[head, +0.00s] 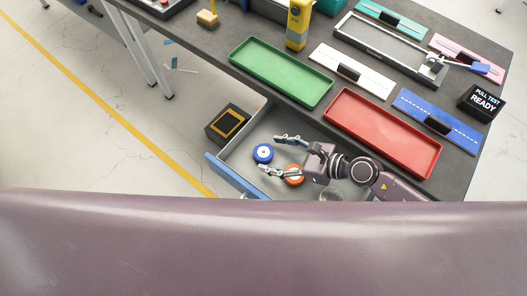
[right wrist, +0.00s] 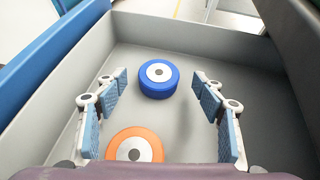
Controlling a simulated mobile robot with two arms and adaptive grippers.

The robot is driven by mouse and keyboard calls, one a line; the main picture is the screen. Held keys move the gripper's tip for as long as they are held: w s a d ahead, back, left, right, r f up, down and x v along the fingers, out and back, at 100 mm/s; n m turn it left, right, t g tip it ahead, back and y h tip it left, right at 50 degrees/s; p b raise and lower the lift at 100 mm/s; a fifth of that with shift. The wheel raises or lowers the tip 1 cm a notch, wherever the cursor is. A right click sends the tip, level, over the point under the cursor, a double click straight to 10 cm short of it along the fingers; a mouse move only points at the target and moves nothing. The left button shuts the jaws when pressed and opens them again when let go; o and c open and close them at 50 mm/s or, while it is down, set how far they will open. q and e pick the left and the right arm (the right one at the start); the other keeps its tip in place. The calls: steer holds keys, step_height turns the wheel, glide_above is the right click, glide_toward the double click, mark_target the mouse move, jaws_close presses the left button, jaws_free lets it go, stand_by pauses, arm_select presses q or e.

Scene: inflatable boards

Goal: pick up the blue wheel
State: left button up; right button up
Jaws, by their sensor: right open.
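The blue wheel (head: 263,153) lies flat in the open drawer (head: 232,144), near its left side. It has a white hub and also shows in the right wrist view (right wrist: 159,79). My right gripper (head: 268,154) is open above the drawer, its fingers apart. In the right wrist view, the open fingers (right wrist: 160,98) stand to the left and right of the blue wheel, with the wheel between and slightly beyond them. Nothing is held. An orange wheel (right wrist: 135,146) lies nearer the wrist, partly hidden by my gripper in the head view. My left gripper does not show.
The drawer's grey walls (right wrist: 215,35) and blue front (head: 231,177) enclose the wheels. Above it, the dark table holds a green tray (head: 281,72), a red tray (head: 383,132) and a blue board (head: 437,120). A dark box (head: 228,123) stands beside the drawer.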

mark_target(264, 152)
steer(key=x, duration=0.4)
steer(key=shift+s+r, duration=0.1)
steer(key=shift+c, duration=0.3)
steer(key=c, duration=1.3)
